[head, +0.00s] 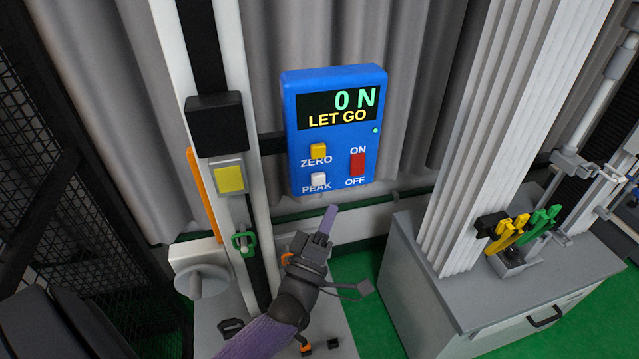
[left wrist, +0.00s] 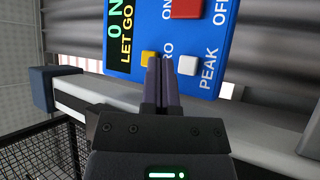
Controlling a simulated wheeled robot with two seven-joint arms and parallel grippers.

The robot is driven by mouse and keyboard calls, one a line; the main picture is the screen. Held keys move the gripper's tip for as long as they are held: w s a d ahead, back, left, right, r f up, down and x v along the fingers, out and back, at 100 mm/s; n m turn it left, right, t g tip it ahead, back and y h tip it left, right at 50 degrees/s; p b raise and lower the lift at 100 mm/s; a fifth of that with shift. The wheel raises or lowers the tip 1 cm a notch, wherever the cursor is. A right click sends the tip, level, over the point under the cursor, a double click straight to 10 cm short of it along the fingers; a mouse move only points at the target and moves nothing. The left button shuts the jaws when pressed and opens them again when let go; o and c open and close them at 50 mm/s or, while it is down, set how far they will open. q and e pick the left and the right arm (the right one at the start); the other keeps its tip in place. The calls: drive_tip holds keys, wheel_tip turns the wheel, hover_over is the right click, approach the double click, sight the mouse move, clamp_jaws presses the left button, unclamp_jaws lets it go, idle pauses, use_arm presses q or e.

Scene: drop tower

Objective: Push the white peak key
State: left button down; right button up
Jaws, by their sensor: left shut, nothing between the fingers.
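The white peak key (head: 318,179) is a small square button at the lower left of the blue meter box (head: 291,150), above the word PEAK. The box's display (head: 338,109) reads "0 N" and "LET GO". The peak key also shows in the left wrist view (left wrist: 187,65), to the right of the fingertips. My left gripper (head: 328,213) is shut and empty, its purple fingers pointing up just below the box. In the left wrist view its tips (left wrist: 160,62) lie between the yellow zero key (left wrist: 148,57) and the white key. I cannot tell whether they touch the box. My right gripper is not in view.
The yellow zero key (head: 318,151) sits above the peak key, and a red on/off switch (head: 358,164) to the right. The tower's white column (head: 234,60) with a yellow button (head: 230,179) stands at left. A grey cabinet (head: 450,290) with colored clips stands at right.

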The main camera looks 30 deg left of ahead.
sight(323, 178)
use_arm(q)
drive_tip(key=shift+w+a+b, duration=1.1)
drive_tip(key=shift+w+a, duration=0.7)
drive_tip(key=shift+a, duration=0.3)
drive_tip(key=shift+w+a, duration=0.1)
idle(0.4)
drive_tip(key=shift+w+a, duration=0.2)
drive_tip(key=shift+a, duration=0.05)
drive_tip(key=shift+w+a+b, duration=0.3)
drive_tip(key=shift+a+b, duration=0.05)
drive_tip(key=shift+b, duration=0.25)
idle(0.5)
idle(0.3)
drive_tip(key=shift+s+d+p, duration=0.55)
drive_tip(key=shift+s+d, duration=0.05)
drive_tip(key=shift+d, duration=0.1)
